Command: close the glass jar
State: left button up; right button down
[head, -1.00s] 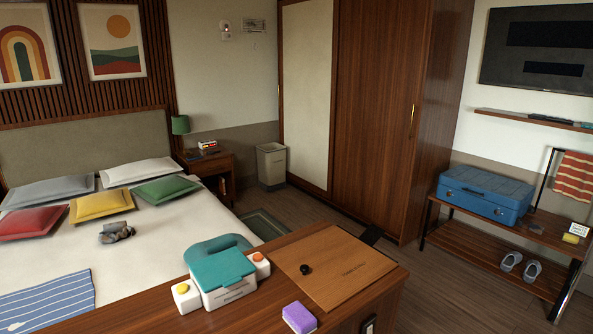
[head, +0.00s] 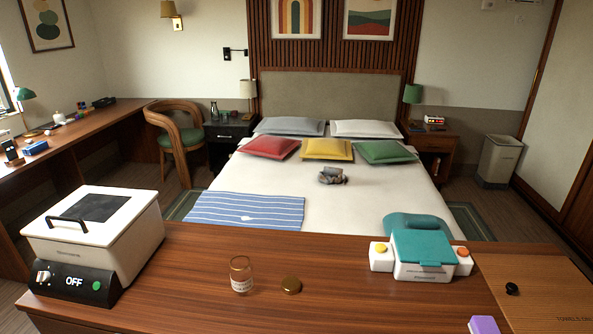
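The glass jar (head: 241,276) stands upright and open on the wooden counter (head: 330,308), near the middle of the head view. It is small and clear, with a pale label on its front and a gold-toned rim. Neither of my grippers shows in the head view.
A white cooker with a dark control box reading OFF (head: 75,282) stands at the left. A wooden board (head: 540,290) with a black knob and a purple block (head: 483,325) lie further right.

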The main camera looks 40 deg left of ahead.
aim_at(240, 267)
jog(key=u, duration=1.75)
